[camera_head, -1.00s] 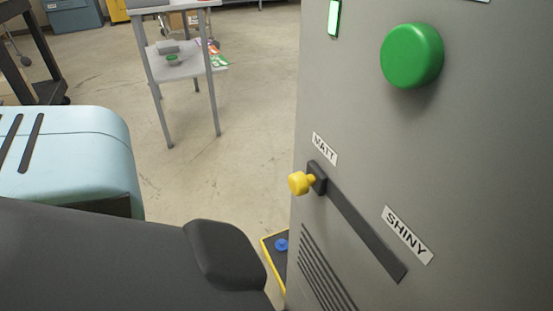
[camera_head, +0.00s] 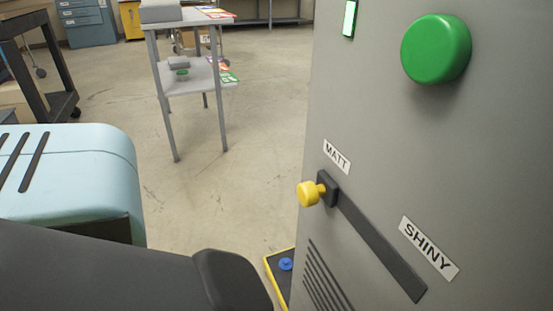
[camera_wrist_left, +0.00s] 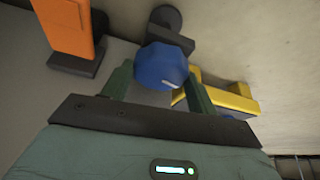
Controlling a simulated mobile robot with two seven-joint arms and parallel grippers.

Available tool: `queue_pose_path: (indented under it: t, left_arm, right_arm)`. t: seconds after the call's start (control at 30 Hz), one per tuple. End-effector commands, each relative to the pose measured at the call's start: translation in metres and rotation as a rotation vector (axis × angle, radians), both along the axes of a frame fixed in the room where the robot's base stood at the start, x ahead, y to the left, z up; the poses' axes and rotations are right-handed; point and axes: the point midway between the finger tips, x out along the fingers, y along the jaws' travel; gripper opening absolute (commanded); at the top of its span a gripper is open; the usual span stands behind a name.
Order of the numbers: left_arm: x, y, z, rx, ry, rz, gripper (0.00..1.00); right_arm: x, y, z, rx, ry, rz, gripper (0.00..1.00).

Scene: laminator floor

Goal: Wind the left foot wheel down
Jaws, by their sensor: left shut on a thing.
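In the left wrist view, a blue faceted wheel (camera_wrist_left: 162,66) sits between the green fingers of my left gripper (camera_wrist_left: 160,82), which is shut on it. A dark bracket with a round end is just behind the wheel. In the head view, a small blue round part (camera_head: 286,264) shows low down beside the grey machine (camera_head: 400,150), on a dark yellow-edged base (camera_head: 275,270); I cannot tell if it is the same wheel. My left gripper is out of the head view. My right gripper is in neither view.
The machine front carries a green button (camera_head: 436,48) and a yellow slider knob (camera_head: 310,193) between MATT and SHINY labels. A pale blue unit (camera_head: 75,170) stands at left. A grey table (camera_head: 190,75) stands behind. An orange part (camera_wrist_left: 68,25) is near my left gripper.

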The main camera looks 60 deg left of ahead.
Motion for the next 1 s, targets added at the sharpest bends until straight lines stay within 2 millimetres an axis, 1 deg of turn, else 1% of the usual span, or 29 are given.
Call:
queue_pose_path:
  t: [0.27, 0.43, 0.73, 1.0]
  left_arm:
    - [0.000, 0.001, 0.000, 0.001, -0.001, -0.019, 0.36]
    - [0.000, 0.002, 0.001, 0.003, 0.000, -0.087, 0.36]
    - [0.002, 0.004, 0.000, 0.007, -0.004, -0.322, 0.35]
    - [0.003, 0.004, -0.002, 0.009, -0.006, -0.551, 0.35]
  right_arm:
    - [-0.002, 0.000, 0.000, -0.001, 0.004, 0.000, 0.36]
    - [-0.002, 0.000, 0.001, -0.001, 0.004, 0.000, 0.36]
    - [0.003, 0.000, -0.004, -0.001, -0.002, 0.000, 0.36]
    - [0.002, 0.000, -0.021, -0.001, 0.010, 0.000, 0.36]
